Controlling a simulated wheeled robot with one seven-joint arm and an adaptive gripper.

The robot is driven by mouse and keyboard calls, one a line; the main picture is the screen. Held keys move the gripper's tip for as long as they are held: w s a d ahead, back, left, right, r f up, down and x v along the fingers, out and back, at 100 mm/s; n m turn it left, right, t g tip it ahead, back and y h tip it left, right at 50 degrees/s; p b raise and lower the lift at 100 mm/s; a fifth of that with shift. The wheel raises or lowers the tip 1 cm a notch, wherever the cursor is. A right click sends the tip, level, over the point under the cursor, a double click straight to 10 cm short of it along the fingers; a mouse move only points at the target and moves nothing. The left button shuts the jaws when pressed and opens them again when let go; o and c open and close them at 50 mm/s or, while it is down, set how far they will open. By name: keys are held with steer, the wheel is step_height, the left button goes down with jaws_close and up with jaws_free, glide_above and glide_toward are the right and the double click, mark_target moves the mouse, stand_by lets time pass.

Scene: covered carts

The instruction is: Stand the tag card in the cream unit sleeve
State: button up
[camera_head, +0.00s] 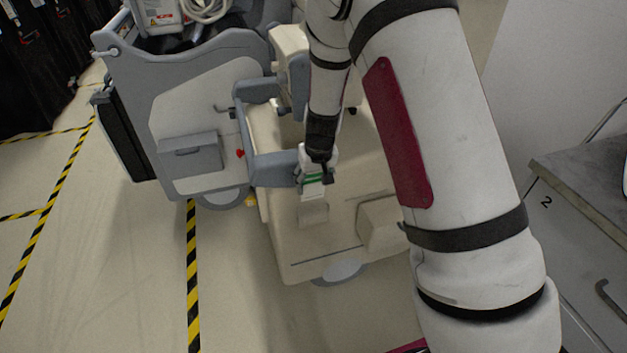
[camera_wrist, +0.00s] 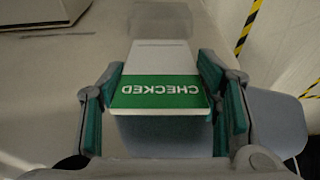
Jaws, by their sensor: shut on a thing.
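The tag card (camera_wrist: 160,55) is white with a green band that reads "CHECKED", upside down in the wrist view. My gripper (camera_wrist: 162,95) is shut on it, with a green-padded finger at each side edge. In the head view my gripper (camera_head: 315,172) holds the card (camera_head: 312,190) low over the cream unit (camera_head: 285,238). A small pale holder on that unit, which looks like the sleeve (camera_head: 313,214), is just below the card. In the wrist view a faint grey shape (camera_wrist: 165,18) lies beyond the card's far edge. I cannot tell whether card and sleeve touch.
A grey and white cart (camera_head: 190,110) stands to the left, its grey arms (camera_head: 275,168) close beside my gripper. A raised cream block (camera_head: 380,222) is right of the sleeve. A grey counter (camera_head: 590,180) is at far right. Floor at left is open, with striped tape (camera_head: 193,270).

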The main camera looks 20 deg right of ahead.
mark_target(313, 198)
steer(key=shift+f+b, duration=1.6)
steer(key=shift+f, duration=0.55)
steer(key=o, duration=1.1)
steer(key=v, duration=1.2)
steer(key=shift+r, duration=0.1)
